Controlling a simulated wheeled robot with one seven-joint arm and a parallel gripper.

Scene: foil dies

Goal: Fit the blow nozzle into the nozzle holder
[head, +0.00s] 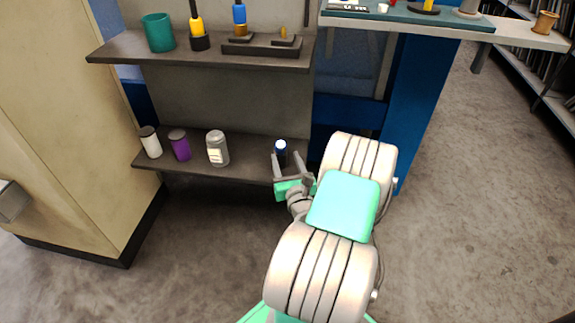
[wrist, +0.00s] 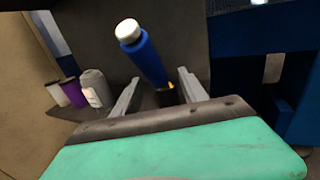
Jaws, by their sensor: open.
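A blue cylinder with a white cap, likely the blow nozzle (head: 281,147), stands at the right end of the lower shelf. In the wrist view it (wrist: 151,62) appears tilted, with a dark lower part. My gripper (head: 286,159) is open, with its fingers on either side of the cylinder. Whether they touch it I cannot tell. The wrist view also shows the fingers apart (wrist: 158,77). A dark block on the upper shelf (head: 262,50) has a blue-handled tool and a small brass piece on it. I cannot tell whether this is the nozzle holder.
A grey bottle (head: 217,148), a purple can (head: 180,145) and a white can (head: 150,142) stand left on the lower shelf (head: 245,172). Above are a teal cup (head: 158,33) and a yellow-handled tool (head: 196,25) in a black base. A blue post (head: 415,95) stands at the right.

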